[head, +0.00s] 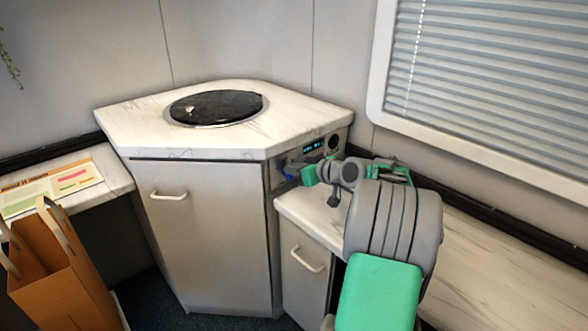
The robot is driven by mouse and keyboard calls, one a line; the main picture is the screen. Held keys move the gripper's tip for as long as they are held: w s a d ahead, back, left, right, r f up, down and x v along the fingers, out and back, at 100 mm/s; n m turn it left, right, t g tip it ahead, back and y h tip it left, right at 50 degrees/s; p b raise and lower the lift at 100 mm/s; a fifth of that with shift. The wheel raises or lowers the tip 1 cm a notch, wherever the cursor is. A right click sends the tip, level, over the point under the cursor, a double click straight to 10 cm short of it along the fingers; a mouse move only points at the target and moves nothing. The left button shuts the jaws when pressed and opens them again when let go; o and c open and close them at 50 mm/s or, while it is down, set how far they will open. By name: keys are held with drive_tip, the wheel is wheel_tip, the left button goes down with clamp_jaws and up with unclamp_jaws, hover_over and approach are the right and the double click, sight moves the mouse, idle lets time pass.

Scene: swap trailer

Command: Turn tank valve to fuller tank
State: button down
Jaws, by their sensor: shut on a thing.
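A control panel (325,142) is set in the right side of the corner cabinet, with a lit blue display (313,147) and a round dark dial (333,141) beside it. Below and left of the display is a small blue valve handle (289,170), partly hidden by my gripper. My gripper (296,172) reaches in from the right, with a green part near its end, and is shut on the blue handle. Which way the handle points is hard to tell. The display's figures are too small to read.
The corner cabinet's white marble top (140,112) holds a round black lid (217,106). A marble counter (500,275) runs along the right under a blind-covered window (490,85). At left are a brown paper bag (65,265) and a printed sheet (55,185).

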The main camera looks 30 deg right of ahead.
drive_tip(key=shift+d+r, duration=0.1)
drive_tip(key=m+y+p, duration=0.1)
drive_tip(key=p, duration=0.2)
drive_tip(key=shift+d+r, duration=0.1)
drive_tip(key=shift+d, duration=0.1)
drive_tip(key=m+p, duration=0.1)
drive_tip(key=m+y+p, duration=0.1)
drive_tip(key=p, duration=0.1)
drive_tip(key=shift+d, duration=0.25)
drive_tip(key=shift+w+d+f+m+y+p, duration=0.1)
drive_tip(key=shift+d+f+m+y+p, duration=0.05)
drive_tip(key=shift+m+y+p, duration=0.4)
drive_tip(key=shift+d+f+m+y+p, duration=0.15)
drive_tip(key=shift+m+y+p, duration=0.1)
drive_tip(key=shift+m+p, duration=0.35)
drive_tip(key=shift+d+f+m+y+p, duration=0.15)
drive_tip(key=shift+f+m+y+p, duration=0.25)
drive_tip(key=shift+m+y+p, duration=0.55)
drive_tip(key=c, duration=1.5)
unclamp_jaws()
